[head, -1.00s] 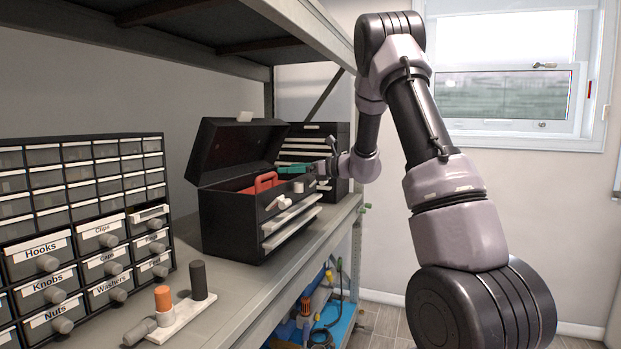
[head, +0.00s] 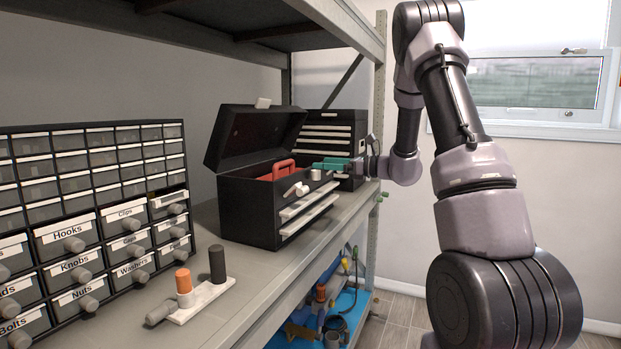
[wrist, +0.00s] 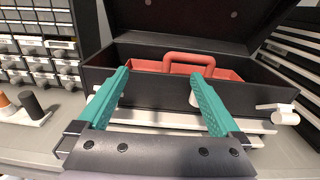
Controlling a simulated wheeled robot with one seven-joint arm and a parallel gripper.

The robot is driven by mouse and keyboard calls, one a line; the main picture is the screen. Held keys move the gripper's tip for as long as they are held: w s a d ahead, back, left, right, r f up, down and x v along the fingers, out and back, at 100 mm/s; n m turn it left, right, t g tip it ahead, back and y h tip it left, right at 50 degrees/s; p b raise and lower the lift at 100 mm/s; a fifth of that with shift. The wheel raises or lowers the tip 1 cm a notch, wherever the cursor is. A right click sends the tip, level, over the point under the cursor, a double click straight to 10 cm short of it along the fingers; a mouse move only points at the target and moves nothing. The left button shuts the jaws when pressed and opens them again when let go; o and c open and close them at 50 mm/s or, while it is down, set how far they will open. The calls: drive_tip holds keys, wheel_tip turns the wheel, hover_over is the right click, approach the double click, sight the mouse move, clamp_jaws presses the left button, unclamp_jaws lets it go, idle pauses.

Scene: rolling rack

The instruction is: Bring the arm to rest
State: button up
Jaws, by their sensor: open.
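My gripper (wrist: 160,105) is open, its two teal fingers apart with nothing between them in the wrist view. In the head view my gripper (head: 330,164) is at the front right of the black toolbox (head: 250,208), close to its front edge. The toolbox lid stands open, and a red tray with a handle (wrist: 190,62) sits inside. My arm reaches in from the right, bent with its elbow high. Whether the fingers touch the toolbox cannot be told.
A drawer cabinet (head: 83,258) with labelled drawers stands at the left. A white holder (head: 205,298) carries an orange and a black cylinder in front of it. A second black chest (head: 335,133) is behind the toolbox. A shelf (head: 160,32) hangs overhead. Open floor lies at right.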

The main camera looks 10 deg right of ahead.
drive_tip(key=s+a+r+n+g+h, duration=0.1)
drive_tip(key=s+a+r+n+g, duration=0.1)
drive_tip(key=s+n, duration=0.35)
drive_tip(key=s+a+r+n+g+h, duration=0.1)
drive_tip(key=s+a+r+n+g, duration=0.15)
drive_tip(key=s, duration=0.65)
drive_tip(key=s+a+r+n+g+h, duration=0.1)
drive_tip(key=s+a+r+n+g, duration=0.2)
drive_tip(key=s, duration=0.4)
drive_tip(key=s+d+n+t+h, duration=0.2)
drive_tip(key=s+d+n+h, duration=0.2)
drive_tip(key=s, duration=0.3)
drive_tip(key=s+d+n+t+h, duration=0.2)
drive_tip(key=s+d+n+h, duration=0.3)
drive_tip(key=s, duration=0.2)
drive_tip(key=shift+s+r+n+h, duration=0.15)
drive_tip(key=shift+s+n+h, duration=0.15)
drive_tip(key=shift+s+n, duration=0.1)
